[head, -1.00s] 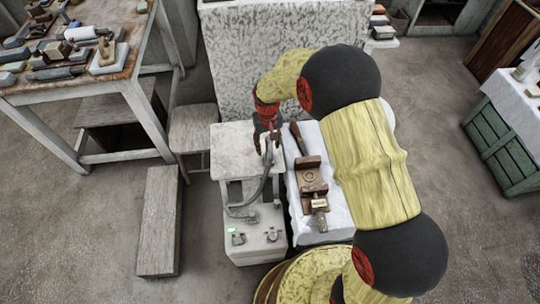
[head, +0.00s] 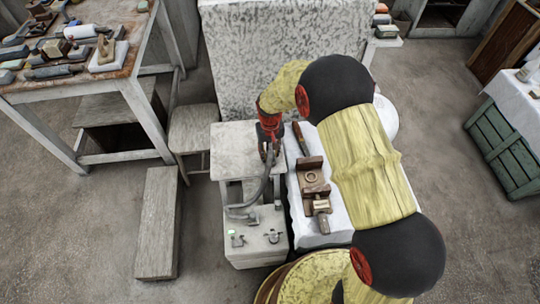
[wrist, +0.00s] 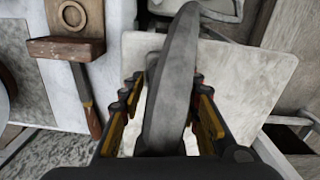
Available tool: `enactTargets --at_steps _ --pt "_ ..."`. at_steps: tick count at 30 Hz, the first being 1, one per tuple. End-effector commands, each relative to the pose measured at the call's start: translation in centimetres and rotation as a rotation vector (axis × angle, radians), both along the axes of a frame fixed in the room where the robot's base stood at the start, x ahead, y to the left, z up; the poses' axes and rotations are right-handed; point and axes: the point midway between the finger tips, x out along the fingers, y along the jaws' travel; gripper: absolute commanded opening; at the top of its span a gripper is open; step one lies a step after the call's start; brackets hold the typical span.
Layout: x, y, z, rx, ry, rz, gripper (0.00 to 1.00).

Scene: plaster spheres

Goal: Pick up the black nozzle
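The black nozzle looks dark grey here and forms the upper end of a grey hose (head: 262,190) on the pale cart. In the wrist view the long grey nozzle (wrist: 172,85) runs up the middle between the fingers, close to the camera. My gripper (head: 268,153) is above the cart's upper top, around the nozzle. In the wrist view my gripper (wrist: 165,92) has a finger on each side, with a pale gap at the left finger. I see no clear grip, and the nozzle hides part of the right finger.
The pale cart (head: 232,140) stands beside a white-covered surface (head: 335,222) with a brown wooden vise-like tool (head: 314,185) and a wooden-handled tool (head: 300,138). A stone block (head: 285,50) stands behind. A cluttered workbench (head: 130,75) is at left.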

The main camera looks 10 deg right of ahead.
Motion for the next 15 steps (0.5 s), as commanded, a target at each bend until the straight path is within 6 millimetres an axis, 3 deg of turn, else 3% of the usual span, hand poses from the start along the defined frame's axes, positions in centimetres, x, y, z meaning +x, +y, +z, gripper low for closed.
enactTargets --at_steps 15 --pt "-0.02 0.00 -0.01 0.000 0.000 0.000 0.01"
